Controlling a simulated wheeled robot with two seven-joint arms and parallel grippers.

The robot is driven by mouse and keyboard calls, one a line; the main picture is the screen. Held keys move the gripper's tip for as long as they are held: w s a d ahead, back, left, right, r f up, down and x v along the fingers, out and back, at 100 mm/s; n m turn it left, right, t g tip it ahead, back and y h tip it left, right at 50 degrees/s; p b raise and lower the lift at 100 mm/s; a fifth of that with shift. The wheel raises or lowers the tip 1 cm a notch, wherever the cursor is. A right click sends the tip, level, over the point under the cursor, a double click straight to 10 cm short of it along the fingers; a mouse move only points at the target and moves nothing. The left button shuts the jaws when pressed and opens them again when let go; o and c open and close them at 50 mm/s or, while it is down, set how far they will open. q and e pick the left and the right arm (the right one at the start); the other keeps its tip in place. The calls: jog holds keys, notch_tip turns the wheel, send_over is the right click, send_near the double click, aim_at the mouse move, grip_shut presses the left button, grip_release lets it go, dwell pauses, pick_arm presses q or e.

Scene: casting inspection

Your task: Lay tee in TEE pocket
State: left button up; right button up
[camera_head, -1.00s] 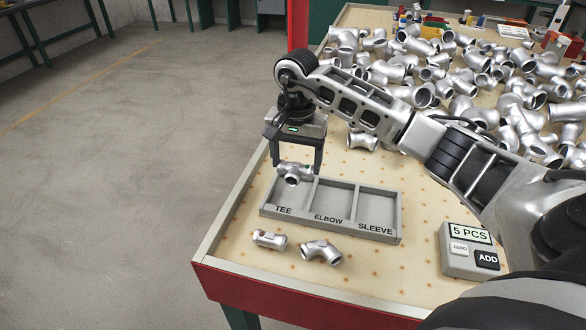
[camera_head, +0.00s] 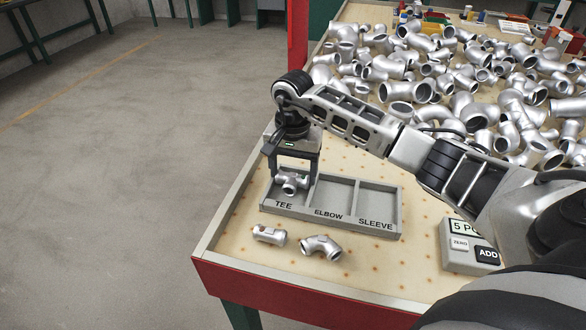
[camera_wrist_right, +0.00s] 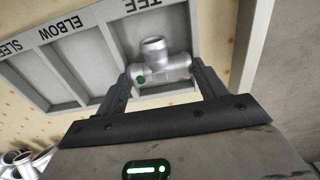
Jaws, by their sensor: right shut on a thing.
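The silver tee (camera_head: 290,184) is at the TEE pocket of the grey three-pocket tray (camera_head: 372,229), the leftmost pocket in the head view. My right gripper (camera_head: 294,178) is shut on the tee from above. In the right wrist view, the tee (camera_wrist_right: 158,65) sits between the two fingertips (camera_wrist_right: 163,78), inside the outline of the TEE pocket. A green dot shows on the tee's side. I cannot tell whether the tee touches the pocket floor. The ELBOW pocket (camera_head: 333,196) and SLEEVE pocket (camera_head: 376,204) are empty. My left gripper is not in view.
A small straight fitting (camera_head: 269,235) and an elbow (camera_head: 321,247) lie in front of the tray. A counter box (camera_head: 470,248) with an ADD button stands at the right. Many silver castings (camera_head: 420,90) fill the back of the table.

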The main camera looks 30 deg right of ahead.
aim_at(293, 174)
jog(key=shift+f, duration=0.1)
jog(key=o, duration=1.3)
jog(key=shift+r, duration=0.25)
notch_tip(293, 174, up, 13)
jog(key=shift+f, duration=0.1)
